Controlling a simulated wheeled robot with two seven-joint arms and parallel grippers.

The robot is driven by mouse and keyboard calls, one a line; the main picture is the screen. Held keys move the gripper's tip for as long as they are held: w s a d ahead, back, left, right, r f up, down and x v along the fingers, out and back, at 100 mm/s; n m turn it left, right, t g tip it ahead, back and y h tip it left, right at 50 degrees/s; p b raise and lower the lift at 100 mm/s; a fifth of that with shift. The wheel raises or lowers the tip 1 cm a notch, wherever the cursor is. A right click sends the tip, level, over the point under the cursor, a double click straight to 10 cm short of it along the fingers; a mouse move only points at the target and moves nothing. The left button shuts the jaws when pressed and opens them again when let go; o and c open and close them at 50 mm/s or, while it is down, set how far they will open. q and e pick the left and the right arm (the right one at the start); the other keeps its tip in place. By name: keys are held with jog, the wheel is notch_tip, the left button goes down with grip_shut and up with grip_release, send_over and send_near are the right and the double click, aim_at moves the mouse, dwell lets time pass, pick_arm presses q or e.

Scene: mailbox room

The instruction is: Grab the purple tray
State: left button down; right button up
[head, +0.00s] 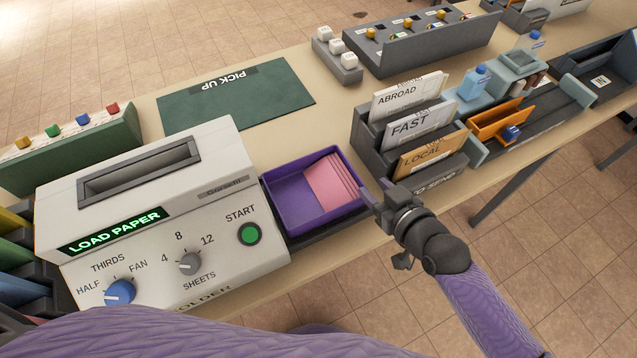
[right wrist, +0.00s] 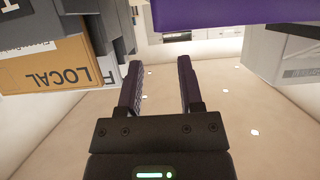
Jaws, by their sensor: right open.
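The purple tray (head: 290,212) sits beside the white folder machine, on its right, in the head view. Pink folded sheets (head: 331,184) lie in its right part. My right gripper (head: 372,196) is at the tray's right edge, with its fingers pointing toward it. I cannot tell from the head view whether they touch. In the right wrist view the gripper (right wrist: 160,85) is open, with nothing between its fingers, and the purple tray (right wrist: 215,14) crosses the top of the picture. My left gripper is not in view.
The white folder machine (head: 221,251) stands left of the tray. A dark sorter with ABROAD, FAST and LOCAL cards (head: 432,155) stands close on the right. A green PICK UP mat (head: 236,96) lies behind. The table edge runs in front, with open floor beyond.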

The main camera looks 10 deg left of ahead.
aim_at(359, 178)
jog(key=w+a+f+b, duration=0.2)
jog(key=w+f, duration=0.1)
jog(key=shift+w+a+f, duration=0.1)
jog(key=shift+w+a, duration=0.05)
jog(key=shift+a, duration=0.05)
jog(key=shift+w+a+f, duration=0.1)
jog(key=shift+w+a, duration=0.15)
jog(key=shift+w, duration=0.05)
jog(key=shift+c, duration=0.5)
grip_shut()
dwell(0.5)
